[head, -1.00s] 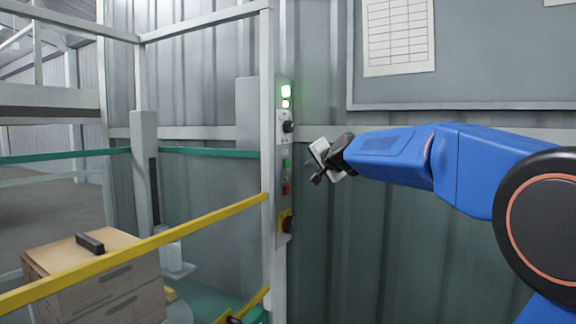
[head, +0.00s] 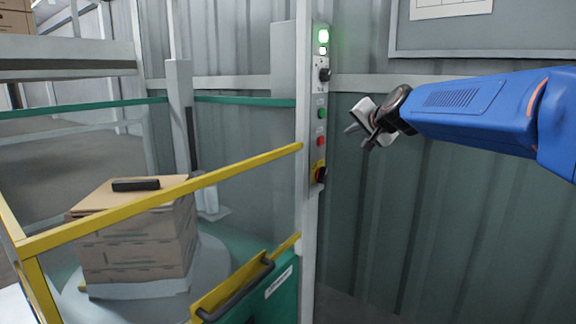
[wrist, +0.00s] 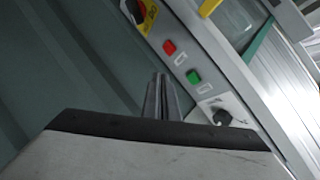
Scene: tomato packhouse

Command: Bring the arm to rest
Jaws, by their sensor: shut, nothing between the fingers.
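My blue arm reaches in from the right in the head view. Its gripper (head: 360,135) is shut and empty, a short way right of the control panel (head: 321,95) and apart from it. In the wrist view the closed fingers (wrist: 161,97) point toward the panel, which runs slantwise with a red button (wrist: 169,47), a green button (wrist: 193,76) and a black selector knob (wrist: 222,117).
The panel's top lamp (head: 323,35) glows green. A yellow rail (head: 165,198) and a green gate (head: 268,300) stand at the left and front. Behind the rail, stacked cartons (head: 138,245) carry a black object (head: 136,184). The corrugated wall (head: 450,220) lies behind my arm.

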